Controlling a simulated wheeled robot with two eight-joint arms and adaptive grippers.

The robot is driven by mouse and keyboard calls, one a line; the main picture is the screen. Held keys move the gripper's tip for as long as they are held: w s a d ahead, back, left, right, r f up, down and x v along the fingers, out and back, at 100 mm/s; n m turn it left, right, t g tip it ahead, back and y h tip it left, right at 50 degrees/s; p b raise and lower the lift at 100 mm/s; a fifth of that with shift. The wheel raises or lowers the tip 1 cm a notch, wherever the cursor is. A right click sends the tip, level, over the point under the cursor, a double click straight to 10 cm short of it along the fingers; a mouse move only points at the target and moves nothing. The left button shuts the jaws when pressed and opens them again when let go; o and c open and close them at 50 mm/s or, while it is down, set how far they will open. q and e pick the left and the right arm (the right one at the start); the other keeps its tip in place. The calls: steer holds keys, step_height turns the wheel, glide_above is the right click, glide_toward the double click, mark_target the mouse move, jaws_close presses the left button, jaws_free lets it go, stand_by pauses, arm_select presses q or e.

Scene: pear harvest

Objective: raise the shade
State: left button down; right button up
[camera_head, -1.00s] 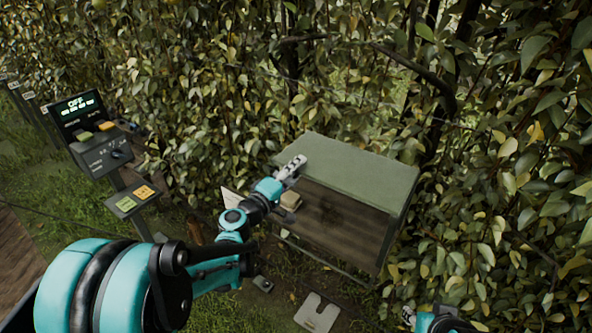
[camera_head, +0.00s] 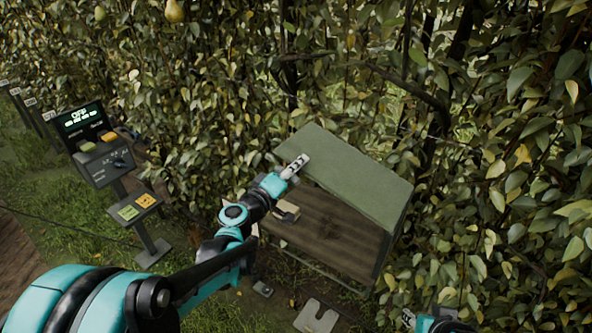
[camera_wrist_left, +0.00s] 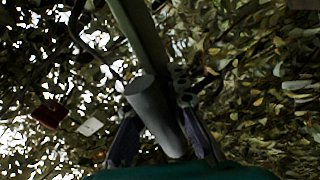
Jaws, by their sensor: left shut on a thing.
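The shade is a flat grey-green panel (camera_head: 350,172) over a dark box-like stand (camera_head: 335,232), in the middle of the head view. My left gripper (camera_head: 295,166) is at the shade's front left edge. In the left wrist view, a grey cylinder (camera_wrist_left: 155,112) like a handle sits between the two fingers of my left gripper (camera_wrist_left: 160,138), which are shut on it. A pale green bar (camera_wrist_left: 138,35) runs up behind it. Only a bit of my right arm's end (camera_head: 435,322) shows at the bottom edge, and its fingers cannot be made out.
A small tan block (camera_head: 288,208) lies under the shade. A control console (camera_head: 102,160) with a lit screen stands at left, with a button panel (camera_head: 134,207) below. Dense leafy hedge closes in behind and to the right. A pear (camera_head: 174,10) hangs at the top.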

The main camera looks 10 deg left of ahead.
arm_select(q)
steer(key=s+d+r+m+p, duration=0.2)
steer(key=d+r+m+p, duration=0.25)
steer(key=r, duration=0.55)
steer(key=s+d+r+m+p, duration=0.3)
steer(key=d+r+m+p, duration=0.1)
steer(key=d, duration=0.6)
steer(key=s+d+r+m+p, duration=0.4)
steer(key=d+r+m, duration=0.2)
steer(key=d, duration=0.4)
steer(key=shift+d+r, duration=0.15)
steer(key=shift+r, duration=0.25)
steer(key=shift+s, duration=0.15)
steer(key=c, duration=1.5)
jaws_free()
steer(key=v, duration=1.2)
